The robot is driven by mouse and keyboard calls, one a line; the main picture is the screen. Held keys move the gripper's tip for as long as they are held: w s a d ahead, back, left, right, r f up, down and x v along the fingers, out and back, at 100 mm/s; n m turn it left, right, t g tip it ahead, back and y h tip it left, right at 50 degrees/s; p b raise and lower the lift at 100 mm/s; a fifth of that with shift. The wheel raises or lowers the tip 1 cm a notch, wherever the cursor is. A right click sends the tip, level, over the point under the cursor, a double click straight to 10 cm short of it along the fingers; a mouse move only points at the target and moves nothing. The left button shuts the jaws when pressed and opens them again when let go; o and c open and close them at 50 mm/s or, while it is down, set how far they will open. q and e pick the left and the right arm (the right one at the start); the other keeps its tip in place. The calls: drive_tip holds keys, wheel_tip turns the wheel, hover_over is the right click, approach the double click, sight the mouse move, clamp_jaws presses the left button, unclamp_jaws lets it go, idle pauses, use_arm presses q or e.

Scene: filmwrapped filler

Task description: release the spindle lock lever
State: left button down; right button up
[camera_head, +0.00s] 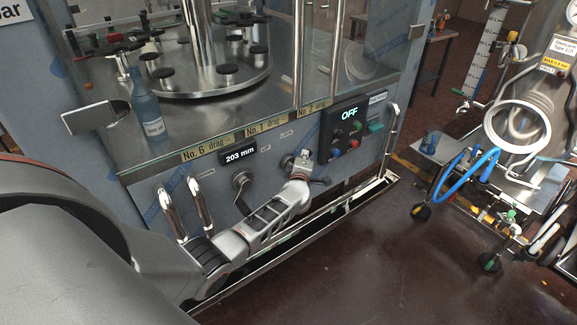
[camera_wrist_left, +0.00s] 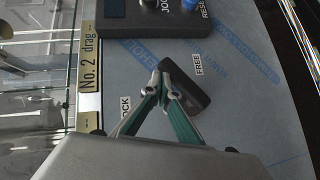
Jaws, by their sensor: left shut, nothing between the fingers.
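The spindle lock lever is a dark, rounded handle (camera_wrist_left: 192,88) on the grey machine panel. In the left wrist view it slants from upper left to lower right, near the FREE label (camera_wrist_left: 198,64); the LOCK label (camera_wrist_left: 124,104) is partly covered by my fingers. My left gripper (camera_head: 302,162) is at the panel, below the black control box. Its fingertips are together and empty (camera_wrist_left: 160,88), close against the lever's left side; I cannot tell whether they touch it. In the head view the gripper hides much of the lever. My right gripper is not in view.
A second knob (camera_head: 241,180) sits left of the lever by the DOWN and UP labels, under the 203 mm display (camera_head: 240,154). Chrome handles (camera_head: 199,203) stick out farther left. The control box (camera_head: 343,131) reads OFF. A blue bottle (camera_head: 146,108) stands on the machine ledge.

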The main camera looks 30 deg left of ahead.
sight(311, 154)
use_arm(q)
drive_tip(key=shift+w+d+f+b, duration=0.2)
drive_tip(key=shift+w+f, duration=0.1)
drive_tip(key=shift+w, duration=0.3)
drive_tip(key=shift+w+d+f+b, duration=0.2)
drive_tip(key=shift+w+f, duration=0.1)
drive_tip(key=shift+w, duration=0.25)
drive_tip(key=shift+w+d+f+p, duration=0.2)
drive_tip(key=shift+w+f+p, duration=0.1)
drive_tip(key=shift+w+p, duration=0.05)
drive_tip(key=shift+w+f+m+g, duration=0.15)
drive_tip(key=shift+f+m+g, duration=0.2)
drive_tip(key=shift+g, duration=0.25)
drive_tip(key=shift+f+p, duration=0.15)
drive_tip(key=shift+p, duration=0.15)
